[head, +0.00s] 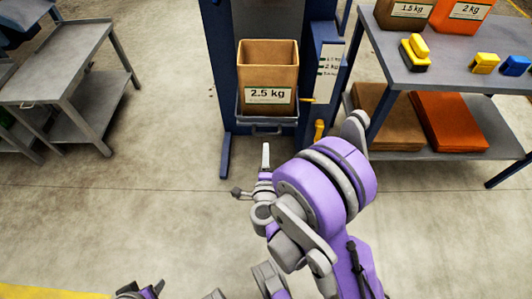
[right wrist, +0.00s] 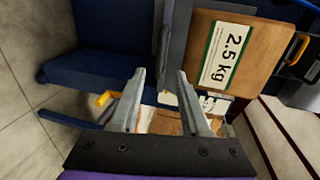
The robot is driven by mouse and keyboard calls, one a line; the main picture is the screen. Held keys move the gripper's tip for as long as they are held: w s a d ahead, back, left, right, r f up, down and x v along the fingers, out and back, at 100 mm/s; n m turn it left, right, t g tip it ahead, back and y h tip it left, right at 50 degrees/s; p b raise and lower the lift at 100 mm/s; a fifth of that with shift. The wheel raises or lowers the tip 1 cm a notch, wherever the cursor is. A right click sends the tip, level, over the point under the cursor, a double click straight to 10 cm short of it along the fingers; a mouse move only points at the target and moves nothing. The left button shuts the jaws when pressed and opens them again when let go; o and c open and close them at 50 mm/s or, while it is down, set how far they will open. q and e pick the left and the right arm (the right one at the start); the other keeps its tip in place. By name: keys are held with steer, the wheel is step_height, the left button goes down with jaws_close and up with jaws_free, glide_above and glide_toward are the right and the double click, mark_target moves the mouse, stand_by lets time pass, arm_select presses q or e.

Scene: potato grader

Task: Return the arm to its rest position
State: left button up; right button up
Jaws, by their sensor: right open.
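My right arm reaches forward in the head view. Its gripper (head: 253,172) is low in front of the blue grader frame and apart from it. In the right wrist view its two fingers (right wrist: 160,78) stand apart, and nothing is held between them. A brown box labelled 2.5 kg (head: 268,62) sits upright on the grader's dark tray (head: 268,121). The box also shows turned sideways in the right wrist view (right wrist: 250,45).
A grey table (head: 470,72) at the right bears boxes labelled 1.5 kg and 2 kg and several yellow, orange and blue items. A grey cart (head: 62,60) stands at the left. A yellow handle (head: 319,130) is beside the tray. Open floor (head: 150,200) lies left of my arm.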

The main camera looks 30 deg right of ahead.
stand_by(0.3)
steer(key=w+a+r+n+t+y, duration=0.3)
steer(key=a+r+n+y, duration=0.2)
steer(key=a+r+n, duration=0.25)
steer(key=s+a+n+g+y, duration=0.35)
steer(key=a+n+y, duration=0.25)
steer(key=n, duration=0.3)
steer(key=s+d+f+n+g+h, duration=0.1)
steer(key=s+d+f+n+g, duration=0.15)
steer(key=s, duration=0.35)
steer(key=s+d+f+n+g+h, duration=0.1)
steer(key=s+n+g, duration=0.2)
steer(key=s, duration=0.3)
steer(key=s+d+f+n+g+h, duration=0.1)
steer(key=s+d+n+g, duration=0.15)
steer(key=s, duration=0.35)
arm_select(q)
step_height(320, 180, up, 26)
steer(key=w+t+p, duration=0.1)
steer(key=p, duration=2.1)
steer(key=shift+f, duration=0.25)
arm_select(e)
step_height(320, 180, up, 25)
steer(key=shift+w+r+t, duration=0.15)
steer(key=shift+w+t, duration=0.1)
steer(key=shift+t, duration=0.1)
steer(key=shift+s+a, duration=0.1)
